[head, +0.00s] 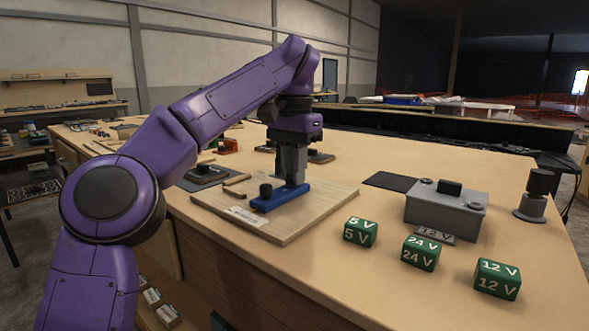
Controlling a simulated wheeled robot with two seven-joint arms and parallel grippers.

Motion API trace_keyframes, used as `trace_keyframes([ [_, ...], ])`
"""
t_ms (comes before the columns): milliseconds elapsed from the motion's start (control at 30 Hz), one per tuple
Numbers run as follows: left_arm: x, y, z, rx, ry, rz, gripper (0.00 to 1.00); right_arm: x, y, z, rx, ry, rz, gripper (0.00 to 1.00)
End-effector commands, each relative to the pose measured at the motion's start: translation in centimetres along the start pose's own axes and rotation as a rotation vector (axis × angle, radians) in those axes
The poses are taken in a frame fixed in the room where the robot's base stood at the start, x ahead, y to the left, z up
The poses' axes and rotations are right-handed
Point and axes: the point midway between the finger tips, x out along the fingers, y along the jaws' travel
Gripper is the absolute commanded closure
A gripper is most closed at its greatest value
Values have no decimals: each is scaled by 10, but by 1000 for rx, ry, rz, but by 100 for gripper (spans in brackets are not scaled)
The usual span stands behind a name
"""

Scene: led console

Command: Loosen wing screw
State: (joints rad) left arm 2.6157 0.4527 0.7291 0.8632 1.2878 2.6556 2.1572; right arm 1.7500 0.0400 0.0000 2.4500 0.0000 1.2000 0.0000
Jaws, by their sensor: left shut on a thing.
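My left gripper (292,182) points straight down over a blue bar-shaped part (268,204) on a light wooden board (320,208). Its grey fingers are shut at the right part of the blue piece. The fingers hide what is between them, most likely the wing screw, which I cannot see on its own. A short black knob (266,190) stands on the blue part just left of the fingers. My right gripper is not in view.
Green blocks marked 5 V (360,232), 24 V (420,253) and 12 V (497,279) stand right of the board. A grey box (445,210) with a black top piece is behind them. A dark stand (537,195) is at far right. A dark mat (392,181) lies behind.

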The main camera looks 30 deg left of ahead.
Motion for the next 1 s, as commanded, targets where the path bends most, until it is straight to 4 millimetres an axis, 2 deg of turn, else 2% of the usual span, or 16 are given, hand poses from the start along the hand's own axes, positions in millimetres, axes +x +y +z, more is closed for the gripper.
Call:
trace_keyframes([
  [33,2,0,0,-2,-4,0,84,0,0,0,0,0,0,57],
  [100,2,0,0,-1,-3,0,61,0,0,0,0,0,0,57],
  [367,0,0,0,0,-1,0,61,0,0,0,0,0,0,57],
  [433,-5,0,0,-1,0,0,61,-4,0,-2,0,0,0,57],
  [800,-91,0,0,-2,-1,-1,61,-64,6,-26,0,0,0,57],
  [1000,-106,-1,0,-1,-2,0,61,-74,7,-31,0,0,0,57],
])
